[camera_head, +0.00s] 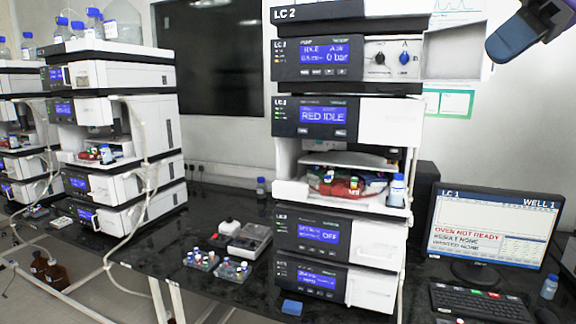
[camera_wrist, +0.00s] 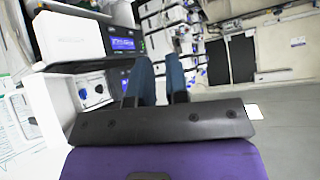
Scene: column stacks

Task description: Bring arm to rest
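My gripper (camera_wrist: 160,62) shows in the wrist view with two dark blue-grey fingers on a black bar. The fingers stand apart with a gap between them, and I see nothing held. They point out into the room, with the instrument stack to their left. In the head view, a blue-purple part of my arm (camera_head: 518,36) shows at the top right corner, raised above the monitor and clear of the bench. The rest of the arm is out of that view.
The LC 2 stack (camera_head: 378,124) stands mid-bench, its open bay holding vials and a bottle. A monitor (camera_head: 493,240) and keyboard (camera_head: 478,302) are at right. Vial trays (camera_head: 232,270) lie on the dark bench (camera_head: 150,262). Another stack (camera_head: 108,75) stands at left.

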